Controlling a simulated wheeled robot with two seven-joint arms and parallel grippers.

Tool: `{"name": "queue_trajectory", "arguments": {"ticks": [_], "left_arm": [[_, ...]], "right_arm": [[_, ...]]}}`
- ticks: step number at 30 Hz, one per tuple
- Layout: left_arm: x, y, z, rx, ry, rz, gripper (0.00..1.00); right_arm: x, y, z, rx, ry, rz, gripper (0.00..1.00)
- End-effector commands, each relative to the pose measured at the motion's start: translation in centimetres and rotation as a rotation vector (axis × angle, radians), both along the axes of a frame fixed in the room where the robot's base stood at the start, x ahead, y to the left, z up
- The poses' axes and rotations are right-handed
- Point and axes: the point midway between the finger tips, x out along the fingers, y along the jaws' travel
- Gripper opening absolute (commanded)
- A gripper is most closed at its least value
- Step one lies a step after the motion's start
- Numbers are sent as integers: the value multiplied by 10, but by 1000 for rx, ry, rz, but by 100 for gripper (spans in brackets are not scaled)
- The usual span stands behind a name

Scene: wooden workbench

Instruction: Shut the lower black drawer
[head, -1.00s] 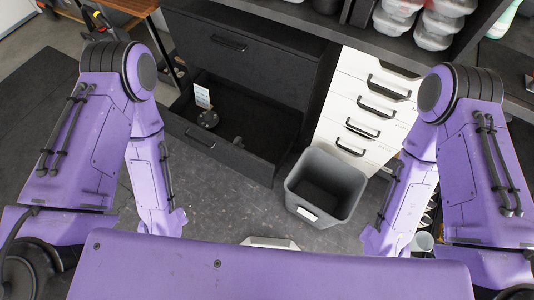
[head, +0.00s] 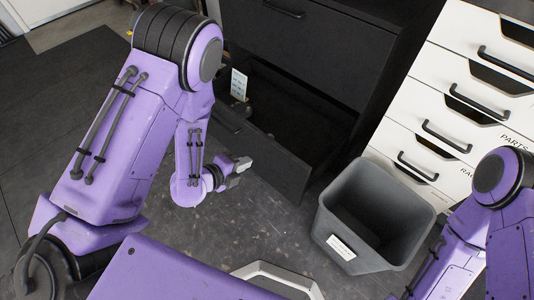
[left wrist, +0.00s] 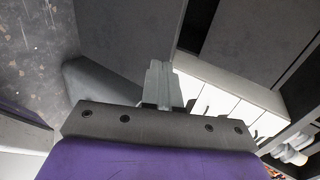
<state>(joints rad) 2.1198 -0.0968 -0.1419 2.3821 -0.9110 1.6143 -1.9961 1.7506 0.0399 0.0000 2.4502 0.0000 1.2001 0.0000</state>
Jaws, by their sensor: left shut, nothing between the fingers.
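The lower black drawer (head: 288,172) is pulled out of the dark cabinet in the head view, with its inside showing. In the left wrist view the shut fingers (left wrist: 160,82) point toward a large grey panel (left wrist: 125,35), which appears to be the drawer front. My right arm shows at the right edge of the head view, but its gripper is out of sight.
A white card (head: 239,84) stands in the drawer beside a partly hidden dark item. A grey bin (head: 338,222) stands on the floor right of the drawer, before a white drawer unit (head: 436,115). The upper black drawer (head: 300,45) is shut.

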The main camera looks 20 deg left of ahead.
Motion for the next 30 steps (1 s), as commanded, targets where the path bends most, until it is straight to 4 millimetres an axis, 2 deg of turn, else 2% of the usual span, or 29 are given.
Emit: {"name": "queue_trajectory", "arguments": {"ticks": [9, 15, 21, 30], "left_arm": [[56, -23, -37, -2, 0, 2, 0], [85, -35, -37, -2, 1, 4, 0], [94, -39, -37, -2, 3, 3, 0], [94, -39, -36, -2, 3, 3, 0]], "right_arm": [[0, 0, -12, 0, 0, 0, 43], [0, 0, -13, 0, 0, 0, 43], [0, 0, -14, 0, 0, 0, 43], [0, 0, -13, 0, 0, 0, 43]]}}
